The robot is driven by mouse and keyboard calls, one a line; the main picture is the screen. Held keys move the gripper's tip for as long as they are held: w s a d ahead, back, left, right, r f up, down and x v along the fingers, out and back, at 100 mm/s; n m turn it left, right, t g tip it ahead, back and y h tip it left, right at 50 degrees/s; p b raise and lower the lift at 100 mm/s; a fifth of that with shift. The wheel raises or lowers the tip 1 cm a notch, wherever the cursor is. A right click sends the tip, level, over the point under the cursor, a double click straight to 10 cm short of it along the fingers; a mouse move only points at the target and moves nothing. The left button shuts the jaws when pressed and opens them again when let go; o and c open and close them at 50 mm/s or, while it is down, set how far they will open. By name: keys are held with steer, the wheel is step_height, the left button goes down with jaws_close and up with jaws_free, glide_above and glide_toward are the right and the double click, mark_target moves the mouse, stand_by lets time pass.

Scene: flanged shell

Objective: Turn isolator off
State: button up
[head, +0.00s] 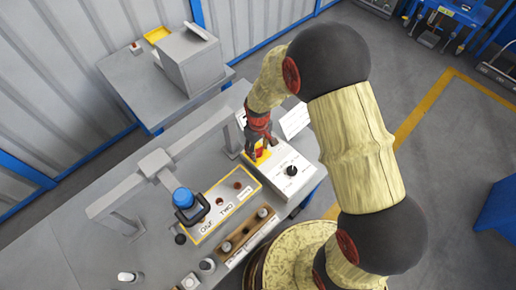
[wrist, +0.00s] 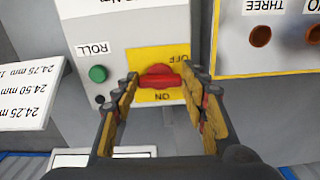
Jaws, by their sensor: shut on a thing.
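The isolator is a red rotary handle (wrist: 158,77) on a yellow plate (wrist: 150,55) marked OFF and ON, on the face of a grey control box (wrist: 125,30). In the wrist view the lettering is upside down, and the handle lies roughly crosswise between the two words. My gripper (wrist: 160,80) is shut on the handle, one finger at each end. In the head view my gripper (head: 258,143) is at the box, with a bit of the yellow plate (head: 263,156) showing; the handle itself is mostly hidden there.
A green button (wrist: 97,74) labelled ROLL sits left of the isolator. A white card with sizes (wrist: 28,92) stands further left. A yellow-edged board (wrist: 262,60) with holes is at right. A grey frame (head: 130,185) with a blue-topped part (head: 183,197) spans the bench.

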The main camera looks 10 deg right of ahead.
mark_target(258, 151)
steer(key=shift+n, duration=0.4)
steer(key=o, duration=1.2)
steer(key=shift+c, duration=0.2)
steer(key=shift+r, duration=0.1)
step_height(258, 151, up, 12)
stand_by(0.4)
